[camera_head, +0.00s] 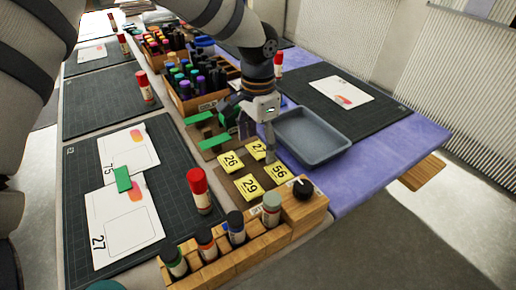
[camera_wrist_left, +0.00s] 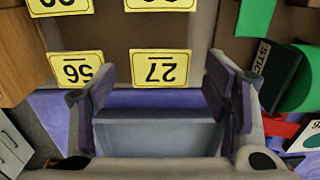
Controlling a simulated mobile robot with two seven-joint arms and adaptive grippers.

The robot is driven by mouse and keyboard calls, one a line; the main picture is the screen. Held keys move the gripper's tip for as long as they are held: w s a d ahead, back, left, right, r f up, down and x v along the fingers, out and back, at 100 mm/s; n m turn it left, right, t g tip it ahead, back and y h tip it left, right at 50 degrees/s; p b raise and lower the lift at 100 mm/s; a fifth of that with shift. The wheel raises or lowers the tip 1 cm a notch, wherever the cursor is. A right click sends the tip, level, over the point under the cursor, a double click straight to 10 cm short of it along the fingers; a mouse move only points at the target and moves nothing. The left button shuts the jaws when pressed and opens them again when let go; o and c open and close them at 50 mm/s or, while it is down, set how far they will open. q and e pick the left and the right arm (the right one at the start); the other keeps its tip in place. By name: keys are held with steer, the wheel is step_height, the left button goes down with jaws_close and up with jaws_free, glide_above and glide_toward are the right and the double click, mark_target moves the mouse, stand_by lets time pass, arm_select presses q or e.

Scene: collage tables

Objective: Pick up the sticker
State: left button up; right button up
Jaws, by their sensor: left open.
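Several yellow number stickers lie on a brown board in the head view: sticker 26 (camera_head: 231,161), sticker 27 (camera_head: 257,148), sticker 29 (camera_head: 249,187) and sticker 56 (camera_head: 279,172). My left gripper (camera_head: 257,140) points down over sticker 27 and partly hides it. In the left wrist view sticker 27 (camera_wrist_left: 160,68) appears upside down between the two spread fingers of the gripper (camera_wrist_left: 162,80), apart from both. Sticker 56 (camera_wrist_left: 76,69) shows beside the left finger there. The gripper is open and empty. My right gripper is not seen.
A grey-blue tray (camera_head: 345,150) stands right of the gripper. A wooden rack (camera_head: 300,213) with glue bottles is in front.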

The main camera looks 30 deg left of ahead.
arm_select(q)
steer(key=shift+f, duration=0.1)
steer(key=c, duration=0.8)
